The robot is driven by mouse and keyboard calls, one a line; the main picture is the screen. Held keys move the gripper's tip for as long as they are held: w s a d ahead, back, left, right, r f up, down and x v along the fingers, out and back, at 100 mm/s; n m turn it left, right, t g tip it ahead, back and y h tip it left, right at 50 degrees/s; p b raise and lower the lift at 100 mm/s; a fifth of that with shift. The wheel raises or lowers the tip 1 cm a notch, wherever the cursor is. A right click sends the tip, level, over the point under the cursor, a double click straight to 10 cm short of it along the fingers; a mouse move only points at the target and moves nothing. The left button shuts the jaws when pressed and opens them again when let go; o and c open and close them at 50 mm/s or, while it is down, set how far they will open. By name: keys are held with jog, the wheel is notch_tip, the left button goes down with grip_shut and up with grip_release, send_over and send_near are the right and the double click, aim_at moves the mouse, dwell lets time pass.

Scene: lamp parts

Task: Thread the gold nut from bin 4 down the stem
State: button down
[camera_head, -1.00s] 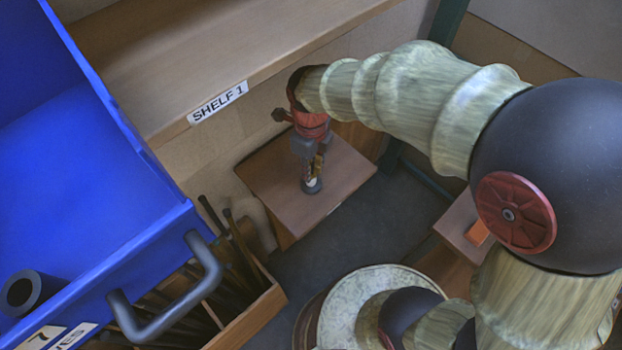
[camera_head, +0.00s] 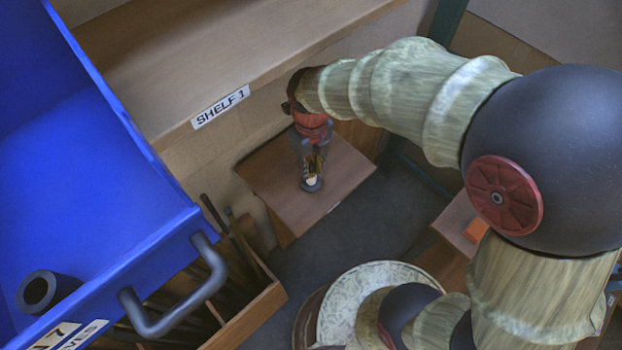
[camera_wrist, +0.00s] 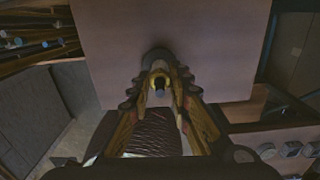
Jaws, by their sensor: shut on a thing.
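My gripper (camera_wrist: 160,92) points down over a small wooden table. In the wrist view its two yellow-and-dark fingers are closed in around a small gold nut (camera_wrist: 159,76). The dark round end of the stem (camera_wrist: 160,88) shows between the fingers, with its grey round base (camera_wrist: 156,56) behind. In the head view the gripper (camera_head: 313,160) is over the stem's base (camera_head: 311,185), which stands on the small table (camera_head: 345,180). The nut is too small to make out there. Whether its thread is engaged on the stem cannot be told.
A blue bin (camera_head: 120,200) with a dark tube (camera_head: 42,290) in it fills the left. A shelf labelled SHELF 1 (camera_head: 220,106) runs behind the table. A wooden crate of rods (camera_head: 245,310) stands below the bin. Dark floor (camera_head: 345,245) is clear in front of the table.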

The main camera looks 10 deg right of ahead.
jog(key=c, duration=2)
grip_release()
jog(key=shift+s+f, duration=0.15)
jog(key=shift+o, duration=1.2)
jog(key=n, duration=0.2)
jog(key=shift+r+n+p, duration=0.2)
jog(key=shift+n+p, duration=0.1)
jog(key=shift+p, duration=0.1)
jog(key=n, duration=0.4)
jog(key=shift+p, duration=0.35)
jog(key=n+p, duration=0.1)
jog(key=n, duration=0.3)
jog(key=shift+n, duration=1.6)
jog(key=shift+c, duration=1.2)
